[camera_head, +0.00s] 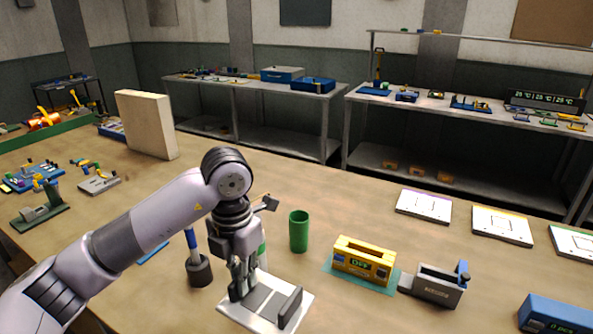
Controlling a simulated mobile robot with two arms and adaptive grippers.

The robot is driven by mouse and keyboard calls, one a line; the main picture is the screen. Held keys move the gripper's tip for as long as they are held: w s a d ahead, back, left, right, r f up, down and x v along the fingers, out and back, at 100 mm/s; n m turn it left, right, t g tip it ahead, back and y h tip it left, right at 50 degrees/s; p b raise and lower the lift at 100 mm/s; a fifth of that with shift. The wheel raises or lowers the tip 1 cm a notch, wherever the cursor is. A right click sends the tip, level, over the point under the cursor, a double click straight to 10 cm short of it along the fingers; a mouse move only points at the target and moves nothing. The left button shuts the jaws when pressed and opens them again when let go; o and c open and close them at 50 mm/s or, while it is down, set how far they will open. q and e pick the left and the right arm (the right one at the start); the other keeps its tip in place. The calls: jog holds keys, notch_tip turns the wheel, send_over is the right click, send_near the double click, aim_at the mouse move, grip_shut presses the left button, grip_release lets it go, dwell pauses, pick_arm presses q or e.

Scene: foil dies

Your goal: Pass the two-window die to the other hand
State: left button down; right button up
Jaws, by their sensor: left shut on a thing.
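My left gripper (240,285) points down at the front middle of the table. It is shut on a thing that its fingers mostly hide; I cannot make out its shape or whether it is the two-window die. The fingertips are at the left part of a white base plate (305,299) with grey panels and an upright dark grey block (289,307) on its right. I cannot tell whether the held thing touches the plate. My right gripper is not in view.
A green cup (299,232), a yellow device (364,257) on a teal mat and a grey block-shaped device (437,287) stand to the right. A dark holder (199,272) with a blue-handled tool is close on the left. White cards (424,206) lie at the back right.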

aim_at(221, 311)
pick_arm(q)
jog(key=m, duration=0.1)
jog(key=s+m, duration=0.1)
jog(key=m, duration=0.1)
jog(key=a+f+m, duration=0.1)
jog(key=m, duration=0.1)
jog(key=shift+s, duration=0.2)
jog(key=m, duration=0.2)
jog(key=s+m, duration=0.1)
jog(key=shift+a+f, duration=0.25)
jog(key=shift+f, duration=0.05)
jog(key=s+m, duration=0.1)
jog(key=m, duration=0.1)
jog(key=f+m, duration=0.1)
jog(key=m, duration=0.1)
jog(key=s+a+m, duration=0.1)
jog(key=m, duration=0.2)
jog(key=shift+s+f, duration=0.2)
jog(key=shift+s, duration=0.1)
jog(key=shift+s+a+f+m, duration=0.15)
jog(key=shift+s+m, duration=0.15)
jog(key=shift+m, duration=0.7)
jog(key=s+a+f+m, duration=0.1)
jog(key=s+m, duration=0.5)
jog(key=m, duration=0.8)
jog(key=shift+s+a+f, duration=0.25)
jog(key=shift+a+f, duration=0.05)
jog(key=shift+f, duration=0.45)
